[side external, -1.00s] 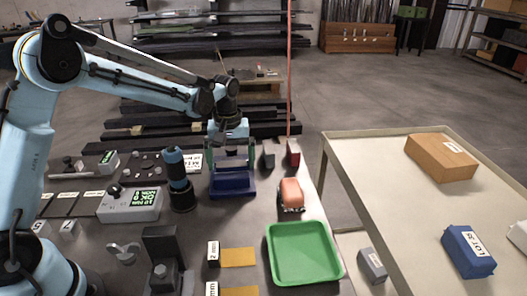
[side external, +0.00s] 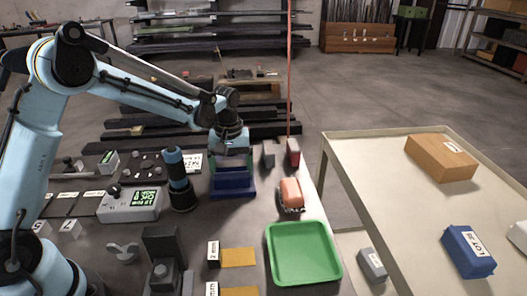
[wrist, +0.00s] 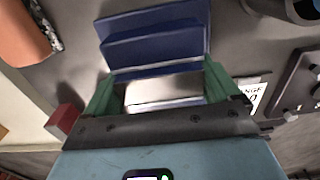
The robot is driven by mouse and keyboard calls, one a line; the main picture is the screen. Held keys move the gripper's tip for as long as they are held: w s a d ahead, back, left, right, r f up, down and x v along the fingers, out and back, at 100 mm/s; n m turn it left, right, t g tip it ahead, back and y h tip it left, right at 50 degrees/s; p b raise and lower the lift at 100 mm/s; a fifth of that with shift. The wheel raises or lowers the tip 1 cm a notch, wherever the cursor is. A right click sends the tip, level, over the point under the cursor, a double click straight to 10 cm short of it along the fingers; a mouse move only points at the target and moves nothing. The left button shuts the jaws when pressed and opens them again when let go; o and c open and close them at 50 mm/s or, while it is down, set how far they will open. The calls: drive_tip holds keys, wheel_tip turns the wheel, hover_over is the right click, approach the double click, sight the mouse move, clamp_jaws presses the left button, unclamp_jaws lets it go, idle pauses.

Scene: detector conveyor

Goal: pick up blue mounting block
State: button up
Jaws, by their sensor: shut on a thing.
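The blue mounting block (side external: 232,189) is dark blue and stands on the dark bench, behind and left of the green tray. In the wrist view, the block (wrist: 150,48) shows as stepped blue slabs at the top centre. My gripper (side external: 232,166) points down over the block's upper part. In the wrist view, the green fingers of my gripper (wrist: 160,88) stand on either side of a pale, shiny face next to the blue slabs. The gripper is shut on the block; the exact contact is partly hidden. I see no clear gap between block and bench.
A dark cylinder with a blue top (side external: 177,180) stands close left of the block. An orange-pink object (side external: 290,193) and the green tray (side external: 270,265) lie to its right and front. Red (side external: 292,152) and grey (side external: 268,155) blocks stand behind right. A side table (side external: 390,165) holds boxes.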

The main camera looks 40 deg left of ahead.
wheel_tip(320, 180, up, 27)
drive_tip(key=s+d+f+m, duration=0.2)
drive_tip(key=d+f, duration=0.2)
drive_tip(key=d, duration=0.6)
drive_tip(key=s+d+f+m, duration=0.1)
drive_tip(key=d+f+m, duration=0.15)
drive_tip(key=d, duration=0.65)
drive_tip(key=s+d+f+m, duration=0.5)
drive_tip(key=s+d+f, duration=0.6)
drive_tip(key=s+d, duration=0.3)
hover_over(302, 253)
drive_tip(key=shift+n, duration=0.25)
wheel_tip(302, 253, down, 7)
drive_tip(key=shift+s+r, duration=0.1)
drive_tip(key=shift+r, duration=0.1)
drive_tip(key=shift+f, duration=2)
drive_tip(key=shift+f, duration=0.15)
